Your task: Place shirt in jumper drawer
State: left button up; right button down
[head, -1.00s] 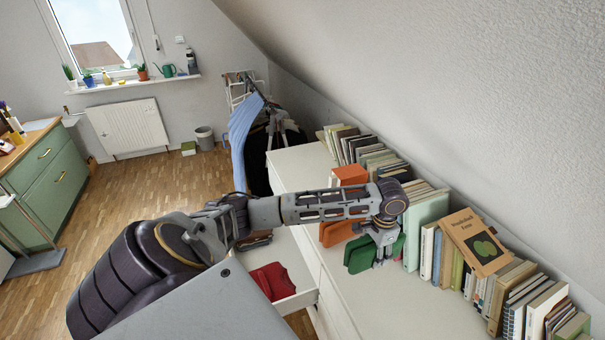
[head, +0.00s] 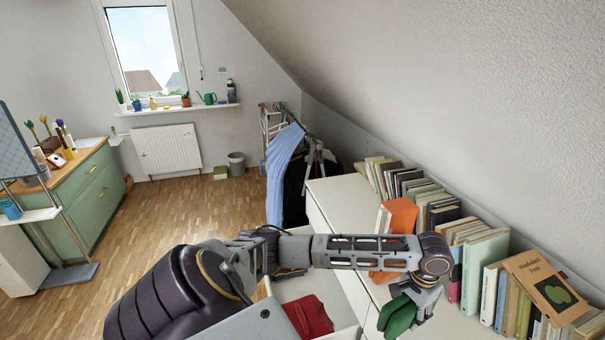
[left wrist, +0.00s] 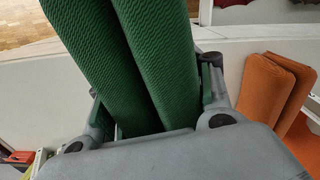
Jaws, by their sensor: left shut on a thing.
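A green folded shirt (head: 398,318) is in my left gripper (head: 412,298), over the white dresser top near its drawer-side edge. In the left wrist view the green shirt (left wrist: 130,60) shows as two thick ribbed folds between the fingers. My left gripper is shut on it. An open white drawer (head: 298,287) is at the lower middle of the head view, left of the shirt, partly hidden by my arm. A red folded garment (head: 308,316) lies in it. My right gripper is not in view.
Orange folded garments (left wrist: 268,90) lie on the dresser top, partly behind my arm in the head view. A row of books (head: 485,265) lines the wall side. An orange box-like thing (head: 400,216) stands by the books. A clothes rack (head: 284,160) stands beyond the dresser.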

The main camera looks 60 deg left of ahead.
aim_at(296, 291)
jog(key=k+j+z, duration=0.15)
jog(key=k+j, duration=0.5)
jog(key=j, duration=0.15)
jog(key=k+j+z, duration=0.15)
jog(key=j, duration=0.2)
jog(key=k+j, duration=0.1)
jog(key=j, duration=0.2)
jog(key=k+j+z, duration=0.1)
jog(key=j, duration=0.35)
jog(key=k+j+z, duration=0.15)
jog(key=j, duration=0.25)
jog(key=j+z, duration=0.15)
jog(key=j, duration=0.7)
jog(key=k+j+z, duration=0.1)
jog(key=j, duration=0.7)
jog(key=i+j+z, duration=0.1)
jog(key=j, duration=0.25)
jog(key=i+j+z, duration=0.1)
jog(key=j, duration=0.2)
jog(key=i+j, duration=0.1)
jog(key=j, duration=0.25)
jog(key=i+z, duration=0.05)
